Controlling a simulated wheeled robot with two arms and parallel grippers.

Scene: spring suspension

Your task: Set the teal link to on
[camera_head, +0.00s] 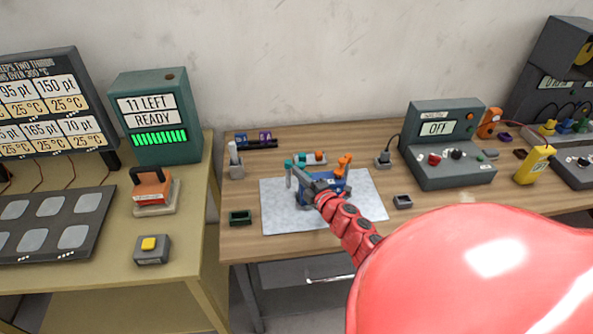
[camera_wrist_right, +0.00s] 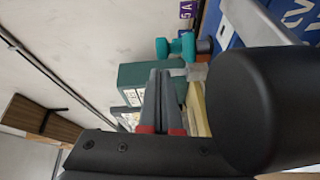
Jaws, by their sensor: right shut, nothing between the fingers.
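A small teal part (camera_head: 288,163), which I take for the teal link, shows at the left of the blue fixture (camera_head: 335,184) in the head view. In the right wrist view the teal part (camera_wrist_right: 181,46) has a knobbed shape and lies just beyond the fingertips. My right gripper (camera_head: 296,171) reaches in from the right over the fixture and partly hides it. Its fingers (camera_wrist_right: 160,72) are shut and empty, close to the teal part; I cannot tell whether they touch it. The link's setting cannot be read. My left gripper is not in view.
The fixture stands on a pale mat (camera_head: 365,208) on the wooden table. An orange part (camera_head: 344,164) rises at its right side. A grey console (camera_head: 450,170) reads OFF.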

